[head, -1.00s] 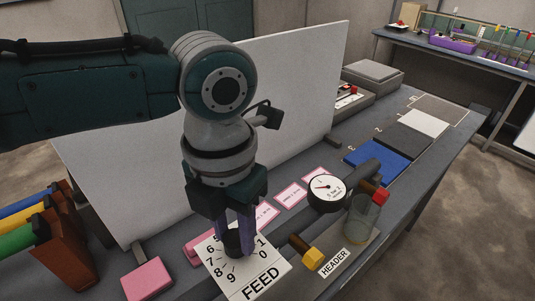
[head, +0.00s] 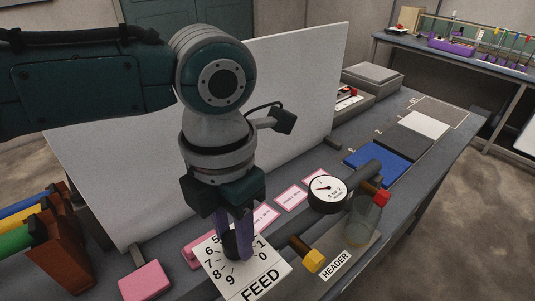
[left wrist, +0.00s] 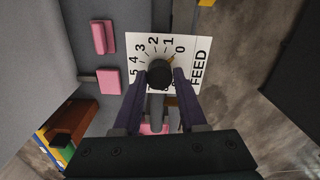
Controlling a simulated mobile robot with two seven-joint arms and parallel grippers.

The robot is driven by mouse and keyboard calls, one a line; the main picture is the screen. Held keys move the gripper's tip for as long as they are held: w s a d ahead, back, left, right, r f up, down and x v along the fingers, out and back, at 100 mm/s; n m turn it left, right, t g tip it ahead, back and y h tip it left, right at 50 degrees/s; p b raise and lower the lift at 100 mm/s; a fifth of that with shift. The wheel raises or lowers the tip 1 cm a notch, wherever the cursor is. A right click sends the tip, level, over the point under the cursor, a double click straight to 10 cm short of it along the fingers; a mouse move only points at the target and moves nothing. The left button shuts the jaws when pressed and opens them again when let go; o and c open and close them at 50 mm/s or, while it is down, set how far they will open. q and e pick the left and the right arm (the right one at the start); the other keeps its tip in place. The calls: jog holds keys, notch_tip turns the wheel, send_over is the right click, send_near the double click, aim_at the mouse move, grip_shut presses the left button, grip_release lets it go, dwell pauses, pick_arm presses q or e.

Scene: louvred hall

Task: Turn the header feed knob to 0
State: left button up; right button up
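The header feed knob (head: 232,243) is a dark round knob on a white dial plate (head: 268,270) marked FEED, with digits around it. My left gripper (head: 235,240) points down at it, one purple finger on each side. In the left wrist view the knob (left wrist: 159,74) sits between the fingertips, which appear closed against its sides. A small yellowish mark at its upper right points toward the 0, near the gap between 0 and 1. The fingers hide part of the dial. My right gripper is in neither view.
Right of the dial are a yellow-ended valve (head: 314,261), a HEADER label (head: 335,264), a round gauge (head: 328,189) and a clear cylinder (head: 362,222). A large pale panel (head: 300,90) stands behind my gripper. Pink blocks (head: 146,281) lie to the left.

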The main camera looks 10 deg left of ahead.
aim_at(234, 240)
pick_arm(q)
jog(key=o, duration=0.4)
jog(key=shift+r, duration=0.1)
notch_tip(234, 240, up, 10)
jog(key=b, duration=0.1)
dwell(0.4)
